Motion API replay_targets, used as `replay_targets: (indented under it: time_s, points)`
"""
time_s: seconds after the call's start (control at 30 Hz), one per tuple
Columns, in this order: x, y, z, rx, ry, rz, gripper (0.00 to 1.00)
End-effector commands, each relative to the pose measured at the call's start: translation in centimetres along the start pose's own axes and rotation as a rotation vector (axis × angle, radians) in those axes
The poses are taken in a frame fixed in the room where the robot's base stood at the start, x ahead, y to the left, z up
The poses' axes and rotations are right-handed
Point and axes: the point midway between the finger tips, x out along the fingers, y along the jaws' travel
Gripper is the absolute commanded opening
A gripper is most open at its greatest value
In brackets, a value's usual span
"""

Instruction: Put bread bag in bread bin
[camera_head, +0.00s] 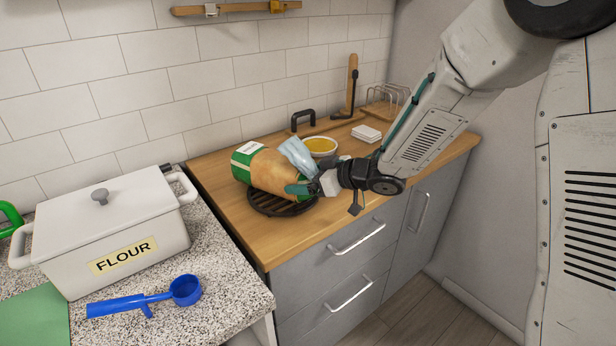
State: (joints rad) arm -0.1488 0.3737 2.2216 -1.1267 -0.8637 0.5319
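The bread bag (266,169), tan with green and white ends, lies on a dark round slatted trivet (268,207) on the wooden counter. A pale blue crumpled piece (297,153) stands up at its right end; I cannot tell if it is part of the bag. My gripper (306,187) reaches in from the right, its teal fingertip at the bag's right end. The far finger is hidden, so I cannot tell whether it grips the bag. A white lidded bin (115,251) at left has a grey knob and reads FLOUR; no bin marked for bread shows.
A blue scoop (152,297) lies on the speckled counter (222,306) before the white bin. Behind the bag stand a bowl of yellow contents (320,146), a white block (367,133) and a wire rack (388,97). A wall rail (238,7) runs above.

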Motion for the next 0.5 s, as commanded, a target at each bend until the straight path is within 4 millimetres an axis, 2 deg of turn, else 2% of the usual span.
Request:
replay_targets:
  time_s: [0.3, 0.5]
  points:
    - [-0.3, 0.1, -0.4, 0.000, 0.002, 0.002, 1.00]
    - [-3.3, 0.2, -0.4, 0.000, 0.003, 0.006, 1.00]
